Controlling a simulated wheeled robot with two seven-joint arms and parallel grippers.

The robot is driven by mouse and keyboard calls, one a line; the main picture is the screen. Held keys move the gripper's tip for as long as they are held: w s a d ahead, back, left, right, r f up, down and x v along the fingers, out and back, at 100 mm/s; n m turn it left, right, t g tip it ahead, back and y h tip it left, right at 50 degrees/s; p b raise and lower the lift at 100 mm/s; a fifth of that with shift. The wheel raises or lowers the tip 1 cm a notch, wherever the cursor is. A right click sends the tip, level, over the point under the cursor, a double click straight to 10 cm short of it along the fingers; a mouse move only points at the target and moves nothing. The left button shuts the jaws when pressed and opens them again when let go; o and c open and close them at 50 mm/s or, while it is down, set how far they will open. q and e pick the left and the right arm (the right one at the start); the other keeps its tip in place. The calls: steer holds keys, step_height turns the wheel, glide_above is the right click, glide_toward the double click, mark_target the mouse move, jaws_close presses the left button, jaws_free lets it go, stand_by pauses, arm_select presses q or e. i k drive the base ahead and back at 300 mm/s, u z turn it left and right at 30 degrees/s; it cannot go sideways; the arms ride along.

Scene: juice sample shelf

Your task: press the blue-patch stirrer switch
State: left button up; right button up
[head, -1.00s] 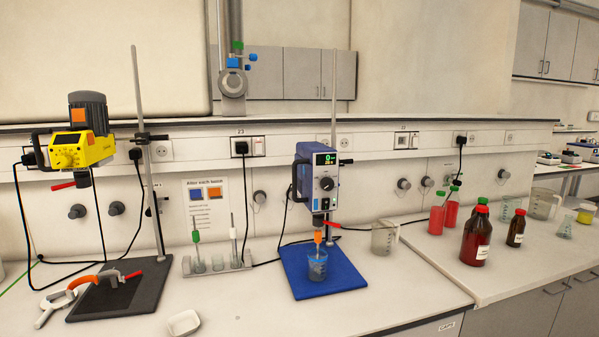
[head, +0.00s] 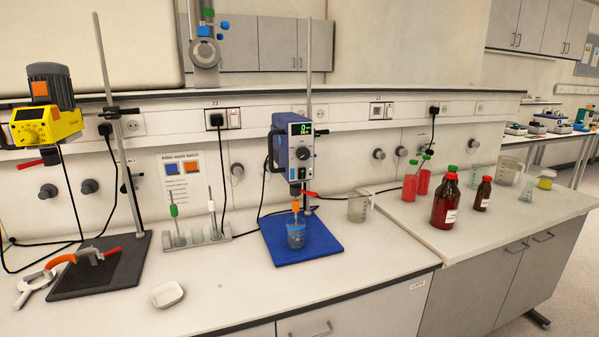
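The blue-and-white stirrer (head: 292,146) hangs on an upright rod over a blue base plate (head: 325,243). Its front has a lit green display (head: 299,129) and a dark round knob (head: 303,153). A wall notice (head: 182,180) shows a blue square and an orange square. Neither gripper is in view.
A rack with tubes and brushes (head: 200,238), a white dish (head: 167,295), a clear jug (head: 360,206) and red and brown bottles (head: 446,200) stand on the bench. Cables hang from wall sockets (head: 224,119). The bench front (head: 330,292) is mostly clear.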

mark_target(302, 171)
steer(key=k, duration=1.35)
steer(key=u, duration=0.65)
steer(key=i, duration=1.45)
steer(key=z, duration=0.1)
